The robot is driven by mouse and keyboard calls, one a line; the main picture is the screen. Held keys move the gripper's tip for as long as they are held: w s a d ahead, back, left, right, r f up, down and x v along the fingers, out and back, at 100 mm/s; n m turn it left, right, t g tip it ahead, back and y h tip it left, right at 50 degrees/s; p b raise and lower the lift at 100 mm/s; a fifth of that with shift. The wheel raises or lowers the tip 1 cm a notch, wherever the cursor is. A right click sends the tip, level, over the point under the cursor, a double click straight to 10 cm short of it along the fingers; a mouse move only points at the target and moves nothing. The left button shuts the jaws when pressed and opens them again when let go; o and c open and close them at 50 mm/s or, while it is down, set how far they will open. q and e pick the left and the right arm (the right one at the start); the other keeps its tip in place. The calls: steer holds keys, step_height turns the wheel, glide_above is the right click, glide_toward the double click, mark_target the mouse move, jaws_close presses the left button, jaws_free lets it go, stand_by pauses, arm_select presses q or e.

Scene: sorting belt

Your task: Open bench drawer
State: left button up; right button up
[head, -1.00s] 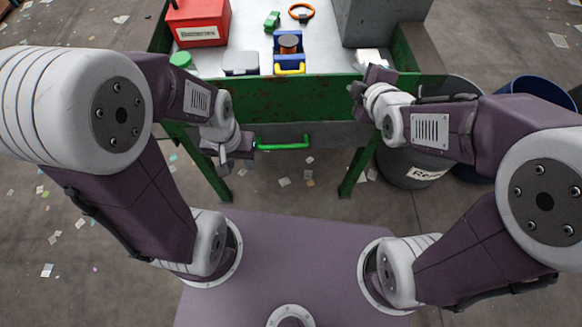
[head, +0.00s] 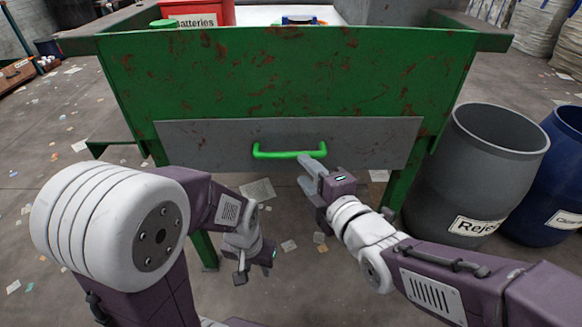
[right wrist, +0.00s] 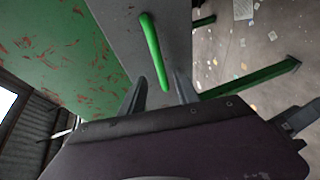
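The bench drawer has a grey front (head: 210,145), set flush under the green bench and apparently shut. Its green bar handle (head: 289,153) runs level across the middle. My right gripper (head: 308,172) is just below the handle's right end. In the right wrist view its two fingers (right wrist: 160,88) are apart with nothing held. The handle (right wrist: 153,50) shows there with its near end in line with the gap between the fingers; I cannot tell if they touch it. My left gripper (head: 255,270) hangs low, left of the handle and well below the drawer; its opening is unclear.
The rust-marked green bench front (head: 290,75) rises above the drawer. A red batteries box (head: 197,14) stands on the bench. A grey reject barrel (head: 490,165) and a blue barrel (head: 560,165) stand to the right. The floor below the drawer has scattered paper scraps.

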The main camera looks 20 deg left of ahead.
mark_target(292, 157)
steer(key=b+x, duration=0.3)
steer(key=x, duration=0.5)
steer(key=shift+w+a+f+b, duration=0.1)
steer(key=shift+w+f+b, duration=0.1)
steer(key=shift+b, duration=0.2)
steer(key=shift+w+a, duration=0.15)
steer(key=shift+w, duration=0.05)
steer(key=shift+r, duration=0.1)
jaws_close()
stand_by(0.6)
